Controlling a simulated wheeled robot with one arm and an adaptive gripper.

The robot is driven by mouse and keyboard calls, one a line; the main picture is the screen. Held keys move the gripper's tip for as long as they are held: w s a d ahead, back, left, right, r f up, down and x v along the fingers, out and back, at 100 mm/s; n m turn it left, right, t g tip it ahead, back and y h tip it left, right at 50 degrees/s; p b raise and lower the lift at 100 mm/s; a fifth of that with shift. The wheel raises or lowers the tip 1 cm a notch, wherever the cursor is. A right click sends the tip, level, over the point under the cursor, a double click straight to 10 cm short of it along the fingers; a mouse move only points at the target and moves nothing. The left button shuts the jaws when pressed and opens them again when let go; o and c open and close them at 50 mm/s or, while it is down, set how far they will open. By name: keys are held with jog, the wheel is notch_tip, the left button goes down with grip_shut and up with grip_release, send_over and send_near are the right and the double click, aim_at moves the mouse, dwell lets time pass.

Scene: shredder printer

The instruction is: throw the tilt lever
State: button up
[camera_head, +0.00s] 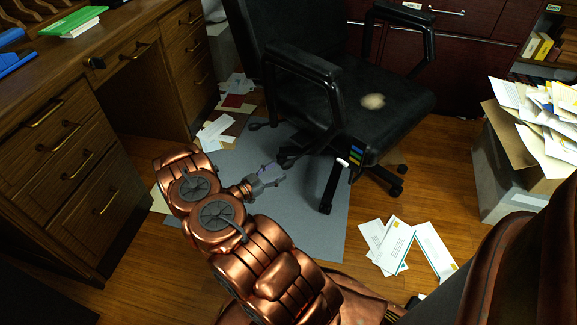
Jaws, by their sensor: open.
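A black office chair (385,105) stands in the upper middle, its seat marked by a pale worn patch. A small pale-tipped piece (342,162) sticks out low at the seat's near edge, below some coloured marks (356,148). It may be the tilt lever, but it is too small to be sure. My gripper (275,173) is left of that piece, over the grey mat, with its fingers pointing right toward the chair. It is open and looks empty. Whether it touches any dark chair part behind its fingers cannot be told.
A wooden desk with drawers (75,150) fills the left side. The grey mat (232,160) lies under the chair. Envelopes (398,243) lie on the floor at lower right. A bin heaped with papers (508,185) stands at the right. Dark cabinets (470,45) stand behind.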

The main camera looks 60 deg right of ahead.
aim_at(289, 164)
jog(key=shift+b+x, duration=0.8)
jog(key=shift+x, duration=2.35)
grip_shut()
